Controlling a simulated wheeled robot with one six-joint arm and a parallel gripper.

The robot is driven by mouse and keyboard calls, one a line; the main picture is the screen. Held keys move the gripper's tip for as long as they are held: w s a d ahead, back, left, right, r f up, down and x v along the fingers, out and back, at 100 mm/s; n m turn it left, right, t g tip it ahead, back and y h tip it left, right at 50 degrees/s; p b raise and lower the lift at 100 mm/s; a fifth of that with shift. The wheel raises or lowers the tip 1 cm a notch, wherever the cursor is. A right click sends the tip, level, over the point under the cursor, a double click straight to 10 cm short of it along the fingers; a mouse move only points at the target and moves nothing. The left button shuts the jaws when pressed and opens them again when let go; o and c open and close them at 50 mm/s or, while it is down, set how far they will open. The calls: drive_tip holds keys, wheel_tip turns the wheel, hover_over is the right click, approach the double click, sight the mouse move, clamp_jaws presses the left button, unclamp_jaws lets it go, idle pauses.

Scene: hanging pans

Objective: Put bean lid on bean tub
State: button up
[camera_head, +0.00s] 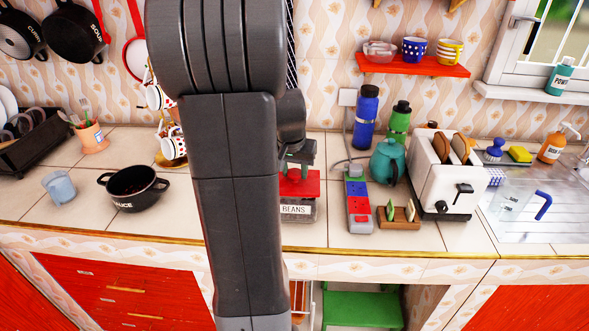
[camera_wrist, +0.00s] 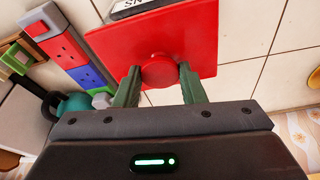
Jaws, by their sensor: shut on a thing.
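The red square bean lid (camera_wrist: 205,35) has a round knob (camera_wrist: 161,71) in its middle. My gripper (camera_wrist: 160,82) is shut on the knob, with one green finger on each side of it. In the head view the lid (camera_head: 298,187) is over the clear bean tub (camera_head: 298,211), which has a white BEANS label. In the wrist view the lid hides most of the tub; only a piece of its label (camera_wrist: 132,5) shows past the lid's edge. I cannot tell whether the lid touches the rim. My arm hides the tub's left side in the head view.
A power strip (camera_head: 358,204) and a toast rack (camera_head: 399,215) stand close to the right of the tub. The teal teapot (camera_head: 387,161) and white toaster (camera_head: 447,177) are further right. A black saucepan (camera_head: 134,188) stands left of my arm.

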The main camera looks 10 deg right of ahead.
drive_tip(key=shift+f+b, duration=0.4)
drive_tip(key=shift+f, duration=0.2)
idle(0.4)
drive_tip(key=o, duration=1.1)
drive_tip(key=shift+c, duration=0.2)
drive_tip(key=shift+r, duration=0.1)
drive_tip(key=w+p+v, duration=0.1)
drive_tip(key=p+v, duration=0.4)
drive_tip(key=v, duration=1.4)
drive_tip(key=shift+d+r, duration=0.35)
drive_tip(key=shift+f, duration=0.15)
